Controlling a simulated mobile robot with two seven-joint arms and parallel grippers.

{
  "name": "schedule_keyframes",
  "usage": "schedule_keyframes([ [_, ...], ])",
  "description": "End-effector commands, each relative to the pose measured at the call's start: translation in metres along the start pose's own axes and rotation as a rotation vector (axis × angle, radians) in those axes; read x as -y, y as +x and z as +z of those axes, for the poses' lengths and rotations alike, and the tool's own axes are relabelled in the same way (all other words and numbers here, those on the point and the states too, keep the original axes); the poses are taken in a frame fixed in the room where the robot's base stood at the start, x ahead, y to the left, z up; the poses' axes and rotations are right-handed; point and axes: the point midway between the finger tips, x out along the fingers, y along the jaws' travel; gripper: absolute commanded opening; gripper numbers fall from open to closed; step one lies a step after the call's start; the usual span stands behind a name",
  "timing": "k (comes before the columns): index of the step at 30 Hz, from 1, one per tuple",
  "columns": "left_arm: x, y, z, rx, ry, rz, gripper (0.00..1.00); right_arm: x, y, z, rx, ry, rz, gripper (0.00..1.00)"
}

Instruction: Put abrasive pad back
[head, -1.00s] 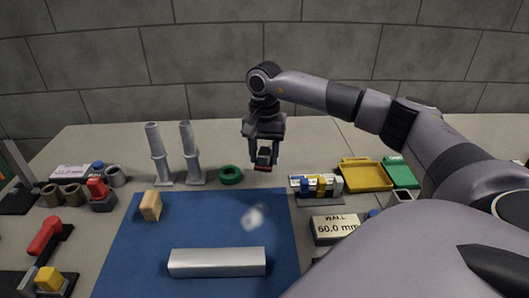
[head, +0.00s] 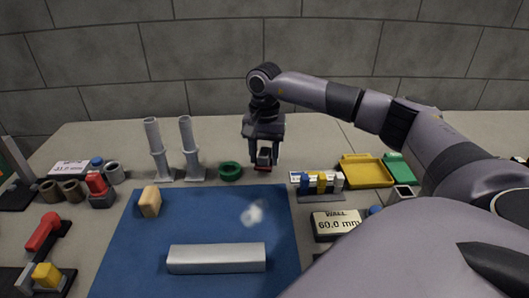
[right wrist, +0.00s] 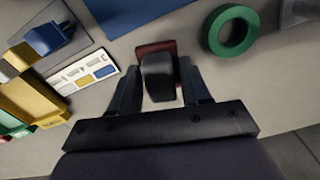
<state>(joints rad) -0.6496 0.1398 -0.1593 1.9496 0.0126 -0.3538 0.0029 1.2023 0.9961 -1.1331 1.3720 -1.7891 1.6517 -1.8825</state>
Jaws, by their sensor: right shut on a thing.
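The abrasive pad, a dark block with a dark red underside, is between the fingers of my right gripper (head: 264,160). The pad (head: 264,168) is at or just above the bare table behind the blue mat; I cannot tell whether it touches. In the right wrist view, my right gripper (right wrist: 160,92) is shut on the dark block (right wrist: 158,75), and the red part (right wrist: 154,48) sticks out beyond it. My left gripper is not in view.
A green ring (head: 230,171) lies just left of the pad. Two grey posts (head: 190,150) stand further left. A rack with coloured blocks (head: 318,184), a yellow tray (head: 366,172) and a "WALL 60.0 mm" block (head: 337,224) are to the right. The blue mat (head: 200,220) is in front.

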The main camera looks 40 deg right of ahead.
Motion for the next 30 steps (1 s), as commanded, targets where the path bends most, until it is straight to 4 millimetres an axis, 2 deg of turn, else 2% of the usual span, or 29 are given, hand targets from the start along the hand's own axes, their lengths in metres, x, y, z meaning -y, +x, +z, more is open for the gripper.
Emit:
schedule_keyframes([
  [30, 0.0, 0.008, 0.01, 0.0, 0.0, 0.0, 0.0, 0.0, 0.021, 0.0, 0.0, 0.0, 0.0, 0.17],
])
